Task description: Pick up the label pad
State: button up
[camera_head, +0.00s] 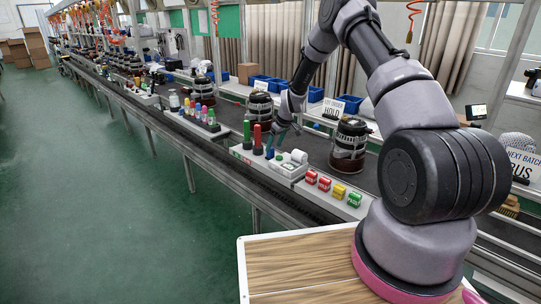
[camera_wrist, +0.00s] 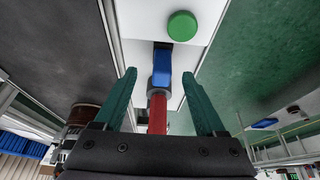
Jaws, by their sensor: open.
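My gripper (camera_head: 279,136) is open over the small white tray (camera_head: 284,170) on the line's near edge. In the wrist view its two teal fingers (camera_wrist: 160,75) are apart. Between and beyond them show a red cylinder with a grey end (camera_wrist: 157,108), a blue piece (camera_wrist: 162,66) and a green round disc (camera_wrist: 182,26). Whether the red cylinder lies between the fingers or below them I cannot tell. No thing is clearly marked as the label pad. A white item (camera_head: 299,156) sits at the tray's right end, and red, yellow and green lettered blocks (camera_head: 325,183) stand farther right.
A green marker (camera_head: 247,133) and a red marker (camera_head: 257,138) stand upright at the tray's left. Several coloured bottles (camera_head: 198,110) stand farther left. The green floor (camera_head: 110,210) is clear.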

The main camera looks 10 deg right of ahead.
aim_at(272, 148)
jog(key=x, duration=0.5)
jog(key=shift+a+f, duration=0.1)
jog(key=shift+a, duration=0.05)
grip_shut()
